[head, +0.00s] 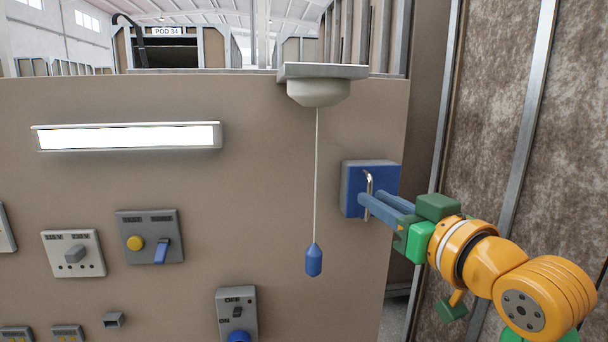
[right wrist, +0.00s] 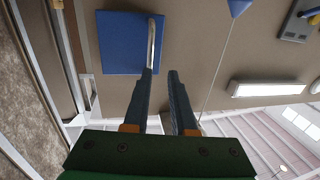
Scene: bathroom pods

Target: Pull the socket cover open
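The socket cover (head: 354,203) is a blue square box on the right part of the beige wall panel, with an upright metal bar handle (head: 367,180) on its front. It looks closed. The right wrist view also shows the blue cover (right wrist: 122,48) and its handle (right wrist: 152,42). My right gripper (head: 369,198) is at the handle, its two blue fingers pointing at the cover. In the right wrist view the fingers (right wrist: 160,73) are apart, and the handle lines up with the left finger's tip. I cannot tell whether they touch. My left gripper is out of view.
A pull cord with a blue weight (head: 314,260) hangs left of the cover from a ceiling-type switch (head: 318,92). A lit lamp (head: 128,136), switch plates (head: 150,238) and a grey on/off switch (head: 237,312) sit further left. A brown wall (head: 492,130) stands to the right.

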